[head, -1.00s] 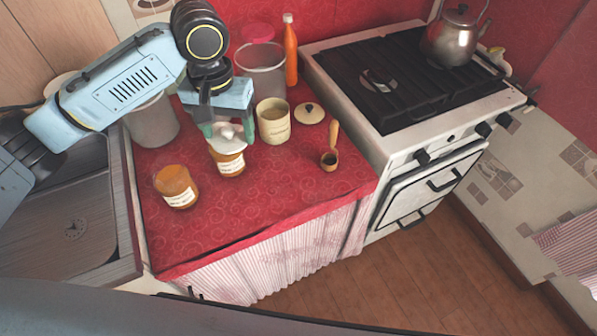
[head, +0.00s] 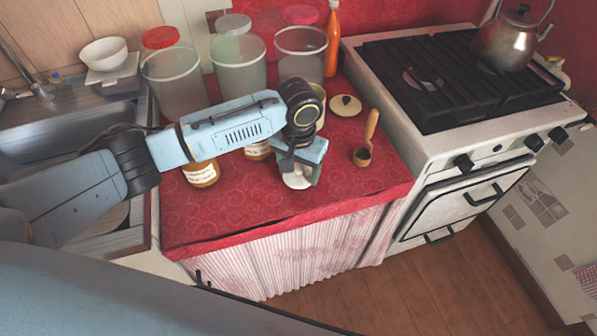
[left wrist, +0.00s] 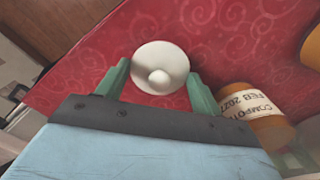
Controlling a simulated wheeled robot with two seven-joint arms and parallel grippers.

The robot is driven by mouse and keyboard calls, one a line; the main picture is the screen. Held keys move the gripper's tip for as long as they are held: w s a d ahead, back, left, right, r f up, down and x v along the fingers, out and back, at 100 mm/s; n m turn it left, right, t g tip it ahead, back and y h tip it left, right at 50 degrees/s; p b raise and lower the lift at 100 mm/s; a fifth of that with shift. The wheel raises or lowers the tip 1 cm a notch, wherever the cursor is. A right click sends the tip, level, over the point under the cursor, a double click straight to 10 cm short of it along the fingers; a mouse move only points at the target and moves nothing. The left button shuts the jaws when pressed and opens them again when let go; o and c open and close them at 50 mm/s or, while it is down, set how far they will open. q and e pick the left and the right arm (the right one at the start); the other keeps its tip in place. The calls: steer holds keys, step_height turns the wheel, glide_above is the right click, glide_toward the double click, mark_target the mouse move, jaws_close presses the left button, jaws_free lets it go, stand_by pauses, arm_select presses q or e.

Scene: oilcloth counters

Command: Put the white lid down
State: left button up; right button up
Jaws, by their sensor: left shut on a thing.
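The white lid (head: 296,181), round with a knob, is between the fingers of my left gripper (head: 299,170), over the red counter (head: 240,203) near its front. In the left wrist view the lid (left wrist: 161,60) shows whole, with my left gripper's green fingers (left wrist: 158,86) shut on it from both sides. I cannot tell whether its underside touches the cloth. A labelled orange jar (head: 258,150) stands to the left, partly hidden by my arm; it also shows in the left wrist view (left wrist: 262,128). My right gripper is not in view.
Another orange jar (head: 202,175) stands further left. Tall canisters (head: 174,80) and a red-orange bottle (head: 332,45) stand at the back. The counter's front strip is clear; the stove (head: 440,140) is beyond its right edge.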

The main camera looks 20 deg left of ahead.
mark_target(299, 168)
arm_select(q)
steer(key=shift+f, duration=0.45)
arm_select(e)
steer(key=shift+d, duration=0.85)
arm_select(q)
steer(key=o, duration=0.6)
steer(key=shift+f, duration=0.1)
steer(key=o, duration=0.4)
steer(key=shift+c, duration=0.2)
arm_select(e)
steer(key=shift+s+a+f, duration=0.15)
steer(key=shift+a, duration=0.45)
arm_select(q)
step_height(299, 168, up, 12)
steer(key=p, duration=0.2)
steer(key=shift+p, duration=0.35)
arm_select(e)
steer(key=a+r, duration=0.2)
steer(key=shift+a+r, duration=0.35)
arm_select(q)
steer(key=shift+d, duration=0.1)
